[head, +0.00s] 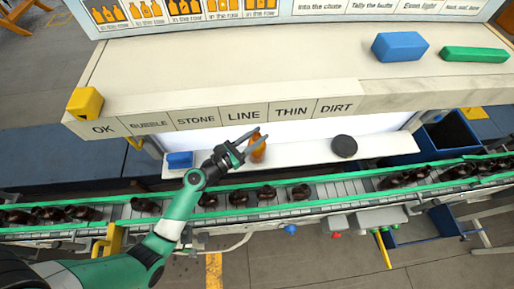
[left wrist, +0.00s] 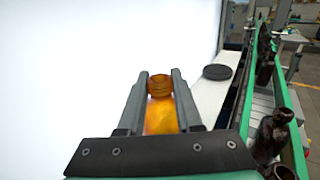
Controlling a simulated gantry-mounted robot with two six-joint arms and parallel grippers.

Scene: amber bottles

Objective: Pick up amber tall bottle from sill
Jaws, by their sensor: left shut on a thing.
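The amber tall bottle (head: 258,150) is at the white sill (head: 300,154), in front of the bright white panel in the head view. My left gripper (head: 250,146) is shut on it. In the left wrist view the bottle (left wrist: 160,112) stands between the two fingers of the left gripper (left wrist: 160,85), with its ringed neck at the fingertips and its glowing body below. The bottle's base is hidden, so I cannot tell whether it touches the sill. My right gripper is not in view.
A black round disc (head: 344,146) and a blue block (head: 180,160) lie on the sill. A conveyor (head: 325,189) with several dark bottles runs in front. Above is a labelled shelf edge (head: 244,115) with a yellow block (head: 85,102). A blue bin (head: 446,135) stands right.

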